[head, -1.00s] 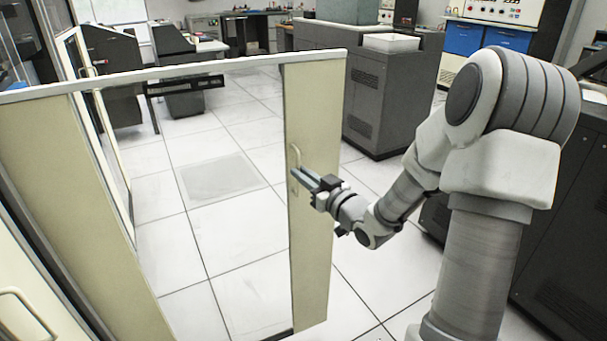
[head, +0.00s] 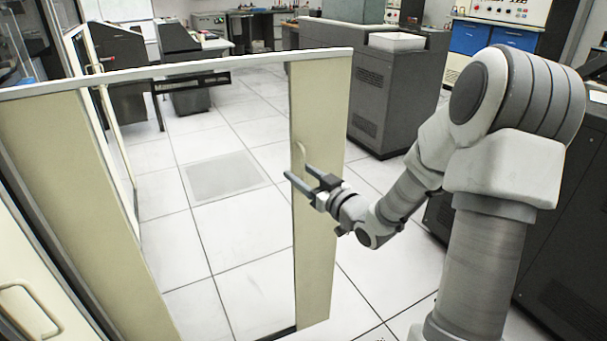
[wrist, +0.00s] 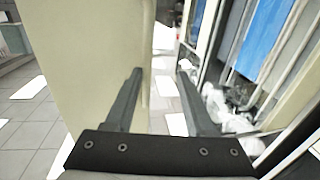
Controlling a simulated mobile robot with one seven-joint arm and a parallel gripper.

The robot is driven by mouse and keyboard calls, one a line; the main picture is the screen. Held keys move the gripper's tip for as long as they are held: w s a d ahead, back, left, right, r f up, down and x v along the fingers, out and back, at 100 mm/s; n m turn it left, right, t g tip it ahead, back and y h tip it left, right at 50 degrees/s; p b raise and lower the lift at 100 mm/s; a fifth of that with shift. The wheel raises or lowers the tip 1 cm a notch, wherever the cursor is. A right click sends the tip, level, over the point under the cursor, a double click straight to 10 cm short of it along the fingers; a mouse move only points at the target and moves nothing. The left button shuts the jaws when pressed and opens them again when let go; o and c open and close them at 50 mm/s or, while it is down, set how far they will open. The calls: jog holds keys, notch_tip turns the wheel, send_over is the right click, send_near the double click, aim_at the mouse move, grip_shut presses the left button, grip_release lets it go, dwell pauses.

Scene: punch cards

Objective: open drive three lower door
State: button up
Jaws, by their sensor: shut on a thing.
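A cream-framed door with a pale top edge (head: 200,68) and a see-through middle spans the left half of the head view, standing swung out. Its right upright (head: 318,230) bears a small cream handle (head: 301,152). My gripper (head: 302,174) is at this upright, just at the handle's lower end, its fingers pointing left. In the wrist view my gripper (wrist: 162,95) shows its two fingers apart, the left one in front of the cream upright (wrist: 95,60). My gripper is shut on the handle, though their contact is hard to see.
Another cream door with a handle (head: 30,308) is at the lower left. A further framed door (head: 103,100) stands open at the far left. Dark grey cabinets (head: 385,100) stand behind and to the right. White tiled floor (head: 240,235) is clear beyond the door.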

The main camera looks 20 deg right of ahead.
jog(key=shift+a, duration=0.15)
jog(key=shift+s, duration=0.1)
jog(key=shift+s+d, duration=0.25)
jog(key=shift+s, duration=0.05)
jog(key=p+v, duration=1.1)
jog(key=v, duration=0.5)
jog(key=shift+s+d, duration=0.15)
jog(key=shift+s, duration=0.1)
